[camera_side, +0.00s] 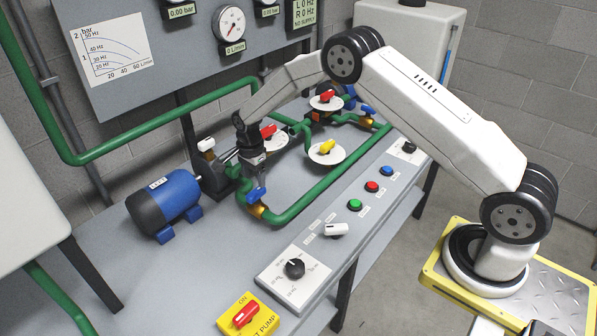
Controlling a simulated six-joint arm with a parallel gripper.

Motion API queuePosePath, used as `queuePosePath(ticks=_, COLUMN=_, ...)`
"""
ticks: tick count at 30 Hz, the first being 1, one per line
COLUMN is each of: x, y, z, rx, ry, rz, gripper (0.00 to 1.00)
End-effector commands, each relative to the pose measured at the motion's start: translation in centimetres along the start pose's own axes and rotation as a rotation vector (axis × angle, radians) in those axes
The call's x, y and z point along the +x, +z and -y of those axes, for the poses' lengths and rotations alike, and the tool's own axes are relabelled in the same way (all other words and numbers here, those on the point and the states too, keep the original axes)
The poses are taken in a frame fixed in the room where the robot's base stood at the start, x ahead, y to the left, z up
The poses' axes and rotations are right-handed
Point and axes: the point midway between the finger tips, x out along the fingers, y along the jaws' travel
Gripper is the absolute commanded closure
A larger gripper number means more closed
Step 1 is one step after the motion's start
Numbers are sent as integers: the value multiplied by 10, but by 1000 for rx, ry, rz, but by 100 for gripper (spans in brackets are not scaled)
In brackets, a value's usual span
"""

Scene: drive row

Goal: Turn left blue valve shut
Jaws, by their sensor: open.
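The left blue valve (257,195) has a blue lever handle on a brass body, set in the green pipe left of the middle of the bench. Its handle looks short and foreshortened, so I cannot tell its exact angle to the pipe. My gripper (254,162) points down just above and slightly left of the blue handle. It is open and holds nothing. It appears apart from the handle, though the small fingertips are hard to make out. The right blue valve (367,109) sits farther back on the pipe.
A blue motor (165,202) lies left of the valve. A red handle (268,131), a yellow handle (327,147) and another red handle (326,96) stand on white discs nearby. A button panel (354,205) runs along the front. Green pipes surround the work area.

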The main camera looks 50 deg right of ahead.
Motion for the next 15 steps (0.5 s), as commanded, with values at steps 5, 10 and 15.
queuePosePath(ticks=5, x=-18, y=0, z=0, rx=0, ry=0, rz=0, gripper=26)
queuePosePath(ticks=10, x=-24, y=0, z=0, rx=1, ry=1, rz=0, gripper=26)
queuePosePath(ticks=15, x=-24, y=0, z=0, rx=1, ry=1, rz=0, gripper=26)
